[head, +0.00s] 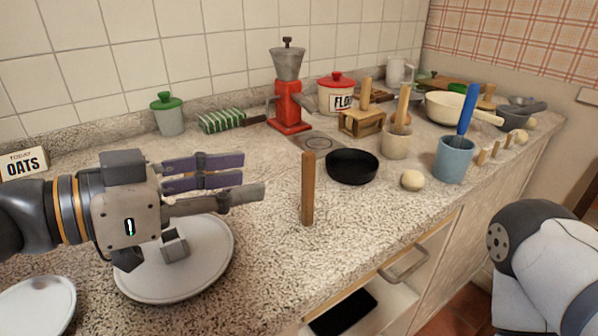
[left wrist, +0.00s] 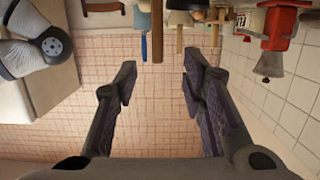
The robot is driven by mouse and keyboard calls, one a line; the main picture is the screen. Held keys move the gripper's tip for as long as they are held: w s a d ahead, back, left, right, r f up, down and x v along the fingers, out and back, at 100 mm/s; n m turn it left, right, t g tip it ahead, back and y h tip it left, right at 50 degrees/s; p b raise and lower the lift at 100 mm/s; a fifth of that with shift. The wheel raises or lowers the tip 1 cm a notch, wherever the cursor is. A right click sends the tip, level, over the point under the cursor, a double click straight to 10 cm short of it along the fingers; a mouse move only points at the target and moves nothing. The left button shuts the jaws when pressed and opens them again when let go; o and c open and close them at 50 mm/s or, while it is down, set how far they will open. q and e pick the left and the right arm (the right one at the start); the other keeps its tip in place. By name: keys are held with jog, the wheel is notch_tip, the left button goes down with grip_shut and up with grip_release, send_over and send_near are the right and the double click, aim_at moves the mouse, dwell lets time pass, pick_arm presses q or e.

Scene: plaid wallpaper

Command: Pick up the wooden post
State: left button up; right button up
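The wooden post (head: 308,188) is a plain brown upright stick standing on the speckled counter, right of my left gripper in the head view. My left gripper (head: 247,178) is open and empty, with its fingers pointing right toward the post and a gap between them. In the left wrist view the picture is upside down. The fingers (left wrist: 159,68) are spread wide there, and a brown stick that looks like the post (left wrist: 157,30) hangs from the top edge between them, apart from both. My right gripper is not in view.
A white plate (head: 205,275) lies under my left gripper. A black pan (head: 352,167) sits behind and right of the post, with a pale ball (head: 412,180) and a blue cup (head: 454,160) farther right. A red grinder (head: 290,108) stands behind. An open drawer (head: 375,300) is below the counter's front edge.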

aim_at(303, 174)
pick_arm(q)
jog(key=d, duration=0.1)
jog(key=w+d+f+b, duration=0.1)
jog(key=d+f, duration=0.1)
jog(key=shift+w+d+f+b, duration=0.1)
jog(key=shift+w+d+b, duration=0.15)
jog(key=shift+d+b, duration=0.05)
jog(key=x, duration=0.4)
jog(key=r+b+x, duration=0.1)
jog(key=x, duration=0.2)
jog(key=shift+w, duration=0.25)
jog(key=shift+a, duration=0.15)
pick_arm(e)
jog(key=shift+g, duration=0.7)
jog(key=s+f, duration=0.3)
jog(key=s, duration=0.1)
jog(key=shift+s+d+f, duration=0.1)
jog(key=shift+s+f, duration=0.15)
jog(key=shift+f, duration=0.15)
pick_arm(q)
grip_shut()
